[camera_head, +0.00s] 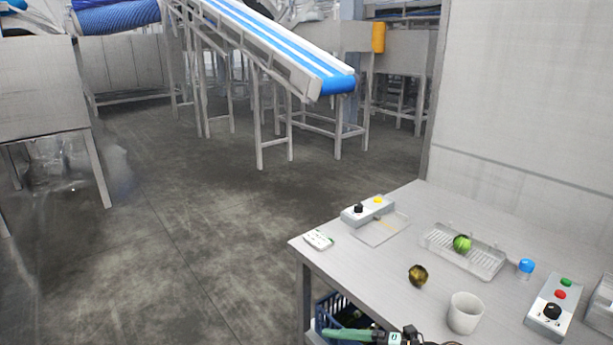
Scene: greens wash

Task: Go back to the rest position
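The grey table (376,273) stands at the lower right. On it are a clear tray (487,262) with a round green item (462,243) in it, a dark yellowish round item (418,275) and a white cup (465,312).
A blue-capped container (526,267), a button box (552,302) and a control box with knobs (367,210) stand on the table. A blue crate (322,313) is below its left edge. A conveyor (290,52) stands behind. The floor (200,215) at left is open.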

